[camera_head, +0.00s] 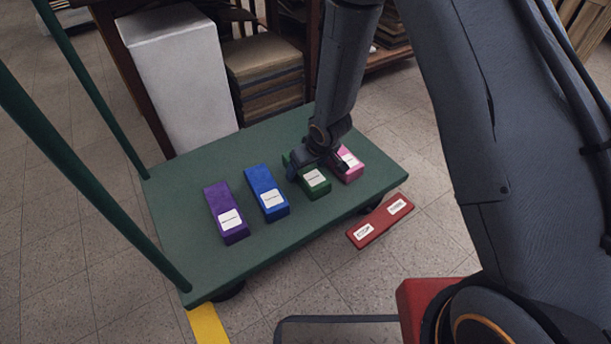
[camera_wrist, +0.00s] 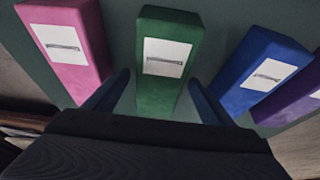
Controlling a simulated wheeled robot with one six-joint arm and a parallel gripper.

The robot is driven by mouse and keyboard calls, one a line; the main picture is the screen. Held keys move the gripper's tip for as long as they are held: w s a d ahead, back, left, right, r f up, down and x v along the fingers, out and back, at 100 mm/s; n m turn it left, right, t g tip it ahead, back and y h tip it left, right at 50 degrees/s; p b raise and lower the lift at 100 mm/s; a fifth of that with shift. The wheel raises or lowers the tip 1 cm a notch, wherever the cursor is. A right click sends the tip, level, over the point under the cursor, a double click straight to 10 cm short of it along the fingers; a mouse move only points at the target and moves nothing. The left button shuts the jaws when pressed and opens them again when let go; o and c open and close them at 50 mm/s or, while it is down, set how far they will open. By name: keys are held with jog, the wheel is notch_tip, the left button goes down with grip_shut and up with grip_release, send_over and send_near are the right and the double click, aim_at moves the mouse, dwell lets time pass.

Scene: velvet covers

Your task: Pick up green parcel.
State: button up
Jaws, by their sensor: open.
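The green parcel (camera_head: 316,184) lies on the green cart's flat deck, with a white label on its top, between a blue parcel and a pink one. My gripper (camera_head: 312,163) is over its far part and hides some of it. In the wrist view the green parcel (camera_wrist: 168,62) runs between my two open fingers (camera_wrist: 158,88), one on each side. The fingers appear apart from it, with gaps showing. I cannot tell how far down the fingertips reach.
The blue parcel (camera_head: 267,192) and purple parcel (camera_head: 226,212) lie left on the cart (camera_head: 190,262); the pink parcel (camera_head: 349,164) is close on the right. A white box (camera_head: 182,85) stands behind.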

jog(key=shift+w+a+f, duration=0.1)
jog(key=shift+w+f, duration=0.05)
jog(key=shift+f, duration=0.4)
jog(key=shift+c, duration=0.6)
jog(key=c, duration=1.3)
jog(key=shift+r, duration=0.2)
